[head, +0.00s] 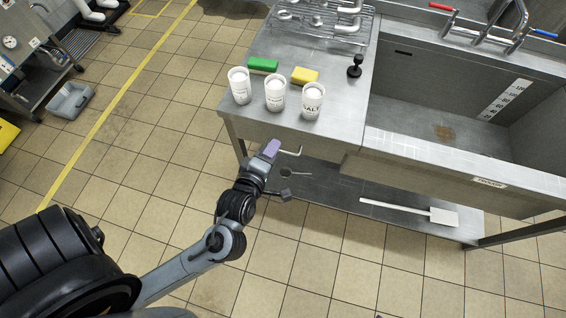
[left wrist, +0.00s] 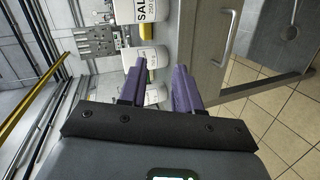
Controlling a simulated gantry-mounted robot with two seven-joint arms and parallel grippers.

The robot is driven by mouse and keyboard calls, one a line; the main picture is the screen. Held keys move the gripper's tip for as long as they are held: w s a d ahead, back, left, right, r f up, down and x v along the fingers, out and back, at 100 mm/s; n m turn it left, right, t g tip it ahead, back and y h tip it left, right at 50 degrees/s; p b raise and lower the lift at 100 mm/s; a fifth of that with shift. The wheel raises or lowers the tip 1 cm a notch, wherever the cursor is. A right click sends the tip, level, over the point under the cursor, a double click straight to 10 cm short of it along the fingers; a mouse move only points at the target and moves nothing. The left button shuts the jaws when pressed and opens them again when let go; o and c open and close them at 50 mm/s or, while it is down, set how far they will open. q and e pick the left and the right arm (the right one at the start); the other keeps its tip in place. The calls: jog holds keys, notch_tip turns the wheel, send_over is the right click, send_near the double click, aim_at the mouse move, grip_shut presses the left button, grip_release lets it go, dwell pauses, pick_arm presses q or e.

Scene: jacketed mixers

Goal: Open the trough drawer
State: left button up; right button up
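The drawer front (left wrist: 203,45) is a grey panel under the counter. Its silver bar handle (left wrist: 229,38) shows in the left wrist view, up and to the right of my fingers. In the head view the handle (head: 290,152) sticks out below the counter's front edge, just right of my left gripper (head: 271,148). In the left wrist view my left gripper (left wrist: 157,88) is open, with a gap between its two purple fingers and nothing between them. The fingers appear apart from the handle. Much of the drawer front is hidden in the head view. My right gripper is not in view.
Three white cups, one the salt cup (head: 312,101), stand near the counter's front edge above my gripper. A green sponge (head: 263,65), a yellow sponge (head: 304,75) and a black stamp-like tool (head: 355,66) lie behind. The sink (head: 440,95) is right; a shelf (head: 335,196) runs below.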

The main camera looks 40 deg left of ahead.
aim_at(283, 151)
pick_arm(q)
notch_tip(283, 151, down, 18)
jog(key=w+n+t+y+b, duration=0.1)
jog(key=n+y+b, duration=0.15)
jog(key=b, duration=1.45)
jog(key=shift+n+h, duration=0.25)
jog(key=shift+n, duration=0.1)
jog(key=b+x, duration=0.1)
jog(key=x, duration=0.2)
jog(key=b+x, duration=0.1)
jog(key=x, duration=0.3)
jog(key=b+x, duration=0.2)
jog(key=x, duration=0.2)
jog(key=shift+a, duration=0.35)
jog(key=shift+s, duration=0.1)
grip_shut()
